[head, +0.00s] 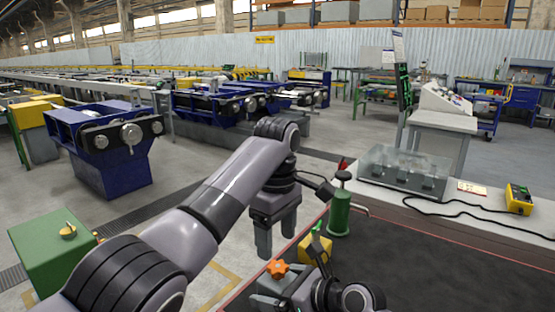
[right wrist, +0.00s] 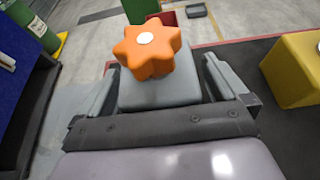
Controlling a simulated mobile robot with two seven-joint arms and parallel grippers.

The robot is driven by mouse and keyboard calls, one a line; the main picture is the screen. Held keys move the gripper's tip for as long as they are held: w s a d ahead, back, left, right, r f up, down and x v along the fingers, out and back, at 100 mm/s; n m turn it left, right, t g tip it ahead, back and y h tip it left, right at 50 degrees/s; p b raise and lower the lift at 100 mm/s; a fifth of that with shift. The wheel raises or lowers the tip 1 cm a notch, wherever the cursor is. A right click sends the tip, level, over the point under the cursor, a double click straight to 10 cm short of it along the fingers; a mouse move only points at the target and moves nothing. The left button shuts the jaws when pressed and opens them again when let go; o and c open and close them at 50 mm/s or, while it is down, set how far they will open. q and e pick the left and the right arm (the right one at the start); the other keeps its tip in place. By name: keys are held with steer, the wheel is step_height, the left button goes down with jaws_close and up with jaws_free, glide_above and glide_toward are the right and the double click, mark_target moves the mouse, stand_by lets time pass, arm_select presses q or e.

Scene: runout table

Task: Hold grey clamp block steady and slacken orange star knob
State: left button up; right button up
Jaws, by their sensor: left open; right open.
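The orange star knob (head: 277,267) sits on the grey clamp block (right wrist: 158,92) near the table's left edge. In the right wrist view the knob (right wrist: 150,48), with a pale round centre, covers part of the block's top. My right gripper (right wrist: 160,80) is open, with one finger on each side of the block; whether either finger touches it I cannot tell. My left gripper (head: 276,238) is open and empty, pointing down. In the head view it shows above the knob, apart from it, outside the table's red edge.
A yellow block (head: 316,248) stands close behind the knob; it also shows in the right wrist view (right wrist: 295,70). A green cylinder (head: 340,214) with a dark top stands farther back. A clear case (head: 404,170) and a yellow control box (head: 519,199) lie behind the dark mat (head: 440,265), which is mostly bare.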

arm_select(q)
steer(key=shift+s+d+r, duration=0.1)
steer(key=shift+d+r, duration=0.05)
steer(key=shift+d, duration=0.15)
arm_select(e)
steer(key=shift+d, duration=0.1)
